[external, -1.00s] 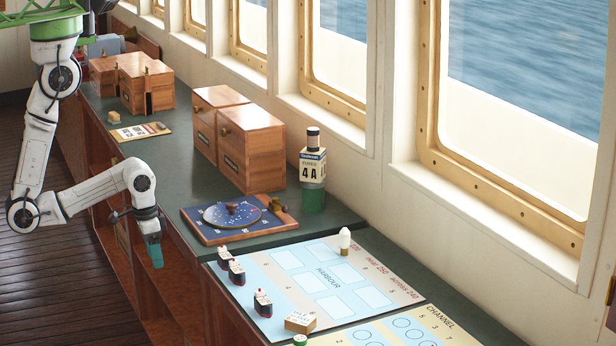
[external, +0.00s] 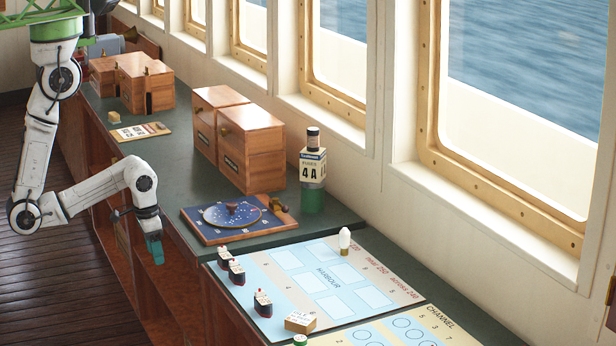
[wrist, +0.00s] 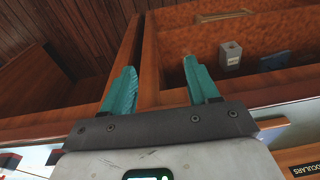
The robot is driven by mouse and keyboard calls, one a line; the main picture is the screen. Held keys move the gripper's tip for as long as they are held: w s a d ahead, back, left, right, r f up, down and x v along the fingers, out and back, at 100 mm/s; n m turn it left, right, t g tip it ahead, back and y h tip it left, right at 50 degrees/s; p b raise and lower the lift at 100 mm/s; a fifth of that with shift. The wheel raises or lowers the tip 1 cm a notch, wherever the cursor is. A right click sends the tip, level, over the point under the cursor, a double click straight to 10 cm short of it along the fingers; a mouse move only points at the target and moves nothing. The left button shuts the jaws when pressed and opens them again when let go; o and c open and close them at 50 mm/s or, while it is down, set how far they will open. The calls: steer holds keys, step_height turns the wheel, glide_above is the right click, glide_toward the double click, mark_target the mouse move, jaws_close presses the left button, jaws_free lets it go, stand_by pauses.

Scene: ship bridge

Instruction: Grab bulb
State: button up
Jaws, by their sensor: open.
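A small white bulb (external: 345,241) with a brass-coloured base stands upright on the harbour chart (external: 300,262), near the chart's far edge in the external view. My gripper (external: 155,251) hangs to the left of the counter front, pointing down, well away from the bulb. In the wrist view my gripper (wrist: 160,83) shows two teal fingers spread apart with nothing between them. The bulb cannot be made out in the wrist view.
Several small model ships (external: 236,271) and a small labelled box (external: 300,321) are on the chart. A round dial board (external: 232,216), a fuse container (external: 313,180) and wooden boxes (external: 240,140) stand on the counter. Open shelves lie below; a grey block (wrist: 231,54) is in one.

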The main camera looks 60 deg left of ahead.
steer(key=s+a+r+n+g+y+b, duration=0.15)
steer(key=a+n+y, duration=0.3)
steer(key=a, duration=1.25)
steer(key=s+a+r+n+g+y+b, duration=0.1)
steer(key=a+n+g+y+b, duration=0.3)
steer(key=a, duration=1.3)
steer(key=w+d+r+n+t+h+p, duration=0.15)
steer(key=w+d+r+t, duration=0.3)
steer(key=w, duration=0.65)
steer(key=w+d+r+t+h, duration=0.25)
steer(key=w+d, duration=0.25)
steer(key=w, duration=0.5)
steer(key=w+d+r+m+t+h+b, duration=0.2)
steer(key=w+d+r+m, duration=0.1)
steer(key=w+d, duration=1.05)
steer(key=m+h+b, duration=0.4)
steer(key=m, duration=0.5)
glide_above(345, 232)
steer(key=s+a, duration=0.1)
steer(key=s, duration=0.2)
steer(key=shift+y, duration=0.25)
steer(key=x, duration=0.9)
steer(key=shift+w+a+f+p, duration=0.1)
steer(key=shift+w+f+p, duration=0.05)
steer(key=shift+w+p, duration=0.25)
